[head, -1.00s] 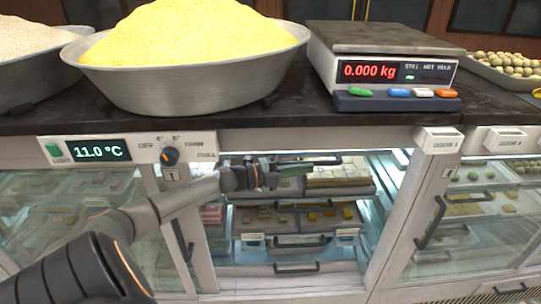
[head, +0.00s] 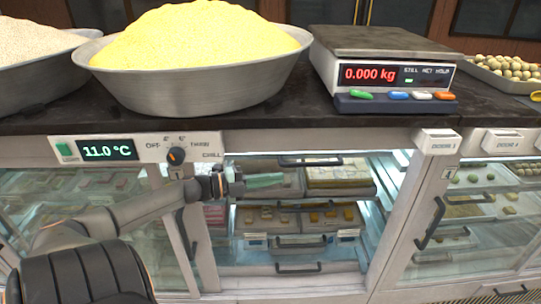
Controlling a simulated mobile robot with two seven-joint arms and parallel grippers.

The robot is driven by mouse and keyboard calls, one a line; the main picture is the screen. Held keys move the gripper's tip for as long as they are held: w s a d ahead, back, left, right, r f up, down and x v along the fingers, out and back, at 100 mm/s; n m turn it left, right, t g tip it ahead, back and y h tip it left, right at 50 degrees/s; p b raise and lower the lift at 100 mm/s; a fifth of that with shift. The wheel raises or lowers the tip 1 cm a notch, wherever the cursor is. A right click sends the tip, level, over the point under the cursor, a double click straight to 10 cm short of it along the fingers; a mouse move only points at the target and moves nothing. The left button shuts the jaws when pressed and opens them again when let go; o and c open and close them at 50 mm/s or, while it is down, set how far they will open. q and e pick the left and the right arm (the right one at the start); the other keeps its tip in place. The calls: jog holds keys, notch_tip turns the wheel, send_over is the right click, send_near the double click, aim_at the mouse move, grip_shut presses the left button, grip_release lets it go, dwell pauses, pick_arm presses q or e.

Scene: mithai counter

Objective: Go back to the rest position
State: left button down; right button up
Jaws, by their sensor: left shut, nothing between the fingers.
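My left arm comes in from the lower left, and my left gripper (head: 230,182) is at the upper left of the open middle bay of the counter. It is shut, with nothing held. It hangs just below and right of the control panel (head: 130,148), apart from the dial (head: 176,156). Its fingertips are small and partly lost against the trays behind. My right gripper is out of view.
The lit bay holds trays of sweets (head: 300,218) with dark handles. A glass door (head: 430,215) stands to its right. On the dark countertop are a bowl of yellow grain (head: 190,85), a scale (head: 385,70) reading 0.000 kg and a tray of round sweets (head: 505,70).

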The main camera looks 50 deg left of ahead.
pick_arm(q)
jog(key=shift+s+a, duration=0.15)
jog(key=shift+s, duration=0.05)
jog(key=s+d+f+n+g+y, duration=0.1)
jog(key=s+d+f+n+y, duration=0.25)
jog(key=d+f+n, duration=0.45)
jog(key=s+d+f+n+g+y, duration=0.1)
jog(key=s+d+f+n+y, duration=0.2)
jog(key=f, duration=0.8)
jog(key=s+d+f+n+g, duration=0.1)
jog(key=s+d+f+n, duration=0.1)
jog(key=d, duration=0.4)
jog(key=s+d+f+n+g, duration=0.2)
jog(key=s+d+f+n, duration=0.1)
jog(key=s+d, duration=0.2)
jog(key=s+d+f+n+g+h, duration=0.1)
jog(key=s+d+f+n, duration=0.1)
jog(key=d, duration=0.5)
jog(key=shift+s+f+n, duration=0.25)
jog(key=shift+s+n, duration=0.35)
jog(key=shift+s, duration=0.4)
